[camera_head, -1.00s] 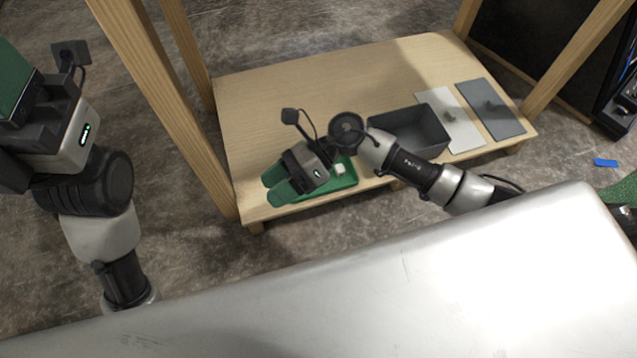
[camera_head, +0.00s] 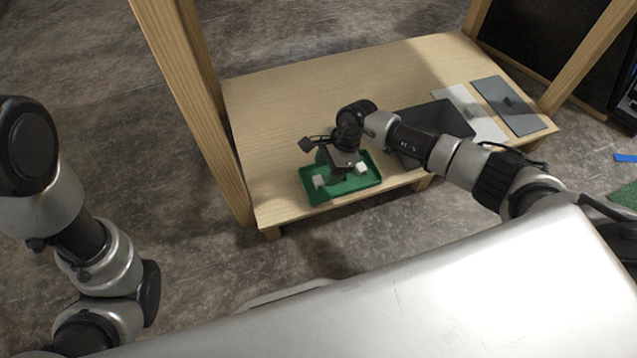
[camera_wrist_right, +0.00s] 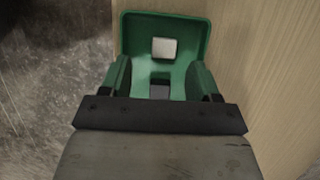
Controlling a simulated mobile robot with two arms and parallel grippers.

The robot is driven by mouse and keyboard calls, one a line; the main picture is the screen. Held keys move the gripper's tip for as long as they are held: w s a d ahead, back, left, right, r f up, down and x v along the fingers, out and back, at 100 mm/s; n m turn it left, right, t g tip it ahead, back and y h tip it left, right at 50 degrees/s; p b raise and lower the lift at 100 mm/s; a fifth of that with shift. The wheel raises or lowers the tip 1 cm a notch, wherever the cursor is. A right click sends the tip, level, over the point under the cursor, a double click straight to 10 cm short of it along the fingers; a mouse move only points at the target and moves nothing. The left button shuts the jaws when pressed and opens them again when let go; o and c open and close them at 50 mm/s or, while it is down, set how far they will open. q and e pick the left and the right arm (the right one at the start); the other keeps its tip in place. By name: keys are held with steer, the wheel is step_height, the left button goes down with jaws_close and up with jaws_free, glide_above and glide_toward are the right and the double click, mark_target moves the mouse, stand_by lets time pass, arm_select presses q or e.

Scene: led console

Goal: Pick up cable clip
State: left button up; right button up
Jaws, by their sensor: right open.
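A green tray (camera_head: 342,188) sits at the near left part of the wooden table. Two small white pieces lie in it, one on the left (camera_head: 319,181) and one on the right (camera_head: 361,168); I cannot tell which is the cable clip. My right gripper (camera_head: 341,172) points down over the tray, between the white pieces. In the right wrist view its green fingers (camera_wrist_right: 162,85) are apart. A white piece (camera_wrist_right: 164,48) lies beyond the fingertips, and a dark patch (camera_wrist_right: 160,91) shows between the fingers, unclear. My left gripper is out of view.
A white plate (camera_head: 482,126) and a grey plate (camera_head: 520,118) lie at the table's right. Wooden posts (camera_head: 195,110) rise at the left. The table's back left is clear.

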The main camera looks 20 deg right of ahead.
mark_target(318, 180)
steer(key=b+x, duration=0.2)
steer(key=x, duration=0.1)
steer(key=b+x, duration=0.1)
steer(key=shift+w+a+f+b, duration=0.2)
steer(key=shift+w+f+b, duration=0.1)
steer(key=shift+f, duration=0.05)
steer(key=shift+r, duration=0.1)
steer(key=shift+c, duration=0.2)
steer(key=c, duration=1)
